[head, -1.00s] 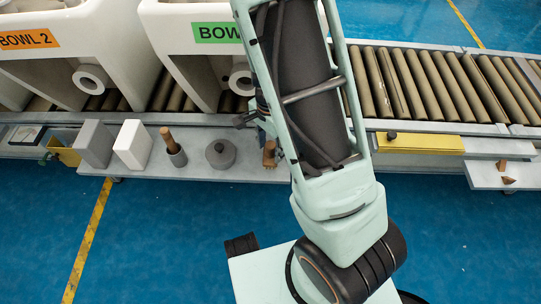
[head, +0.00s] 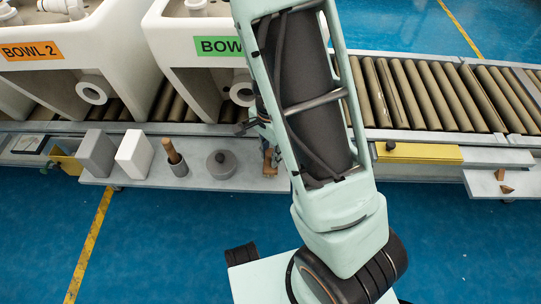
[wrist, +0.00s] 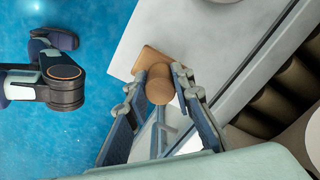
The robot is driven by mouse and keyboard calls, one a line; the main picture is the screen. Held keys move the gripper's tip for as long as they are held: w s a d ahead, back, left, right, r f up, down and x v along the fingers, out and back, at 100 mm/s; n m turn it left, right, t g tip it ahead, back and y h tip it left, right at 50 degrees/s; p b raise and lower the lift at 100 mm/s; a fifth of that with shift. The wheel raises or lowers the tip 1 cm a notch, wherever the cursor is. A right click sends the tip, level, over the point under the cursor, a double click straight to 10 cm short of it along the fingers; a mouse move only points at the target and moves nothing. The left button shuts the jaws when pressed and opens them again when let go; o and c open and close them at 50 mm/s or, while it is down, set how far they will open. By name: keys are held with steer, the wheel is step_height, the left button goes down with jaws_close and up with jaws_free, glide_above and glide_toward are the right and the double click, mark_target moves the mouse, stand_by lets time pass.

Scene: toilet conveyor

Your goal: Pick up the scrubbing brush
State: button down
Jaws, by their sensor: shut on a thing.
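The scrubbing brush appears to be the brown wooden piece (wrist: 160,82) between my fingers in the wrist view, its rounded end facing the camera. In the head view a small brown part of it (head: 268,163) shows at the shelf, beside my arm. My gripper (wrist: 161,95) is shut on it, with one finger on each side. Another wooden part (wrist: 150,60) shows just beyond; I cannot tell whether it is joined to it. Most of the gripper is hidden behind my arm in the head view. I cannot tell whether the brush is clear of the shelf.
The grey shelf (head: 215,178) holds a lidded grey pot (head: 221,165), a grey cup with a wooden handle (head: 176,163), a white block (head: 134,154) and a grey block (head: 97,154). White toilet bowls (head: 195,40) stand on the roller conveyor (head: 425,90) behind.

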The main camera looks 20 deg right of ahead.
steer(key=s+d+r+p, duration=0.6)
steer(key=s+d+r, duration=0.2)
steer(key=s+r, duration=0.3)
steer(key=shift+s+d+r, duration=0.15)
steer(key=shift+r, duration=0.2)
steer(key=c, duration=2.3)
jaws_free()
steer(key=c, duration=0.4)
